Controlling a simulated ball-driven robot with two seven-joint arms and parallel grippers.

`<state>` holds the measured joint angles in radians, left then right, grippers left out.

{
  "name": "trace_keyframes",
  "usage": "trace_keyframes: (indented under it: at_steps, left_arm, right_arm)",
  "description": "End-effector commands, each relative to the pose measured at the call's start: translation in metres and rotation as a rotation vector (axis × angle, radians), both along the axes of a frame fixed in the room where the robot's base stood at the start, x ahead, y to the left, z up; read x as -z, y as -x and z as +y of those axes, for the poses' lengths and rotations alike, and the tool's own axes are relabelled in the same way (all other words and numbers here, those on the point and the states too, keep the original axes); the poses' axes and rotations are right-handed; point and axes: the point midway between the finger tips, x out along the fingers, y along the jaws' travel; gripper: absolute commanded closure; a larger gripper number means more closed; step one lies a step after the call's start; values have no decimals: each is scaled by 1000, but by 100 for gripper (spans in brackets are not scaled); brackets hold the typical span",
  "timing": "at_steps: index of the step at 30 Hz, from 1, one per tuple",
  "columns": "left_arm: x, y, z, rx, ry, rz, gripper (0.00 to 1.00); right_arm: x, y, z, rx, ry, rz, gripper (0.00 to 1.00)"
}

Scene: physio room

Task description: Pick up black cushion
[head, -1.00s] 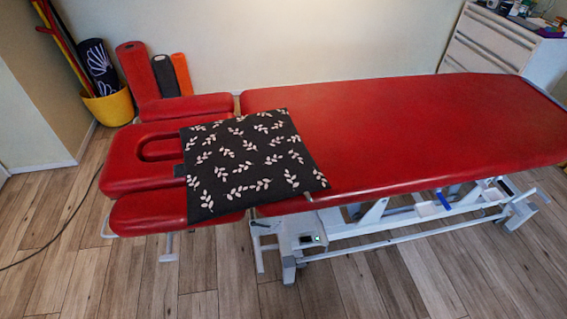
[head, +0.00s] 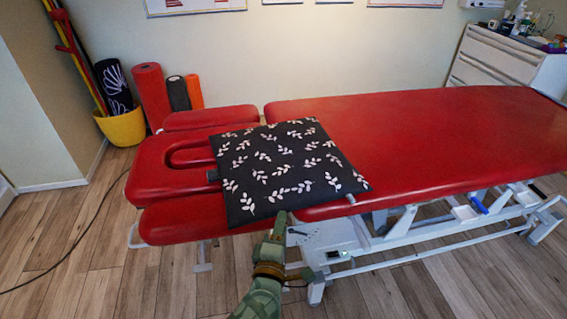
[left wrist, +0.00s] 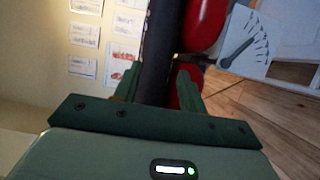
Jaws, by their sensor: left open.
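The black cushion (head: 285,170) with pale leaf sprigs lies flat on the red treatment table (head: 430,135), across the seam between the head section and the long main section. My left gripper (head: 279,222) is at the cushion's near edge in the head view, coming up from below. In the left wrist view my left gripper (left wrist: 158,86) is open, and a dark band, which looks like the cushion's edge (left wrist: 160,45), runs between its fingers. I cannot tell whether a finger touches it. My right gripper is not in view.
The table's white frame (head: 400,232) stands just right of my left arm. A yellow bucket (head: 122,128) and red, black and orange rolls stand by the wall. A white drawer cabinet (head: 495,60) is at the back right. The wooden floor at the front left is mostly clear.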

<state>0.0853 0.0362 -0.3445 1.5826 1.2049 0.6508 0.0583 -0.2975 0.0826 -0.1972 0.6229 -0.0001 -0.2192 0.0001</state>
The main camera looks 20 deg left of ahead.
Motion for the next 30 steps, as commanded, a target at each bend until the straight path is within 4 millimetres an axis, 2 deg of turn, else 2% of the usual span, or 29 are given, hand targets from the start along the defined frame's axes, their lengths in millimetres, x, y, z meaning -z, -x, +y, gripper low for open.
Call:
trace_keyframes:
  at_steps: [2, 8, 15, 24, 28, 29, 30]
  left_arm:
    - [2, -12, 2, 0, 0, 1, 59]
    - [1, -28, 6, 0, -1, 1, 59]
    - [0, -64, 13, 0, 1, 3, 59]
    - [-3, -70, 15, 1, -1, 1, 59]
    - [-3, -70, 15, 1, -1, 1, 95]
    - [-3, -70, 15, 1, -1, 1, 100]
    - [-4, -71, 15, 1, -2, -2, 100]
  right_arm:
    - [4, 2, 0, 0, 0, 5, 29]
    - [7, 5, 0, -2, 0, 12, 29]
    - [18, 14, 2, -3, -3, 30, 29]
    - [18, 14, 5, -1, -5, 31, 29]
    - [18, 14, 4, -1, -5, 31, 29]
    - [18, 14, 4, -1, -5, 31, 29]
    - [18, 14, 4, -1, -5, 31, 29]
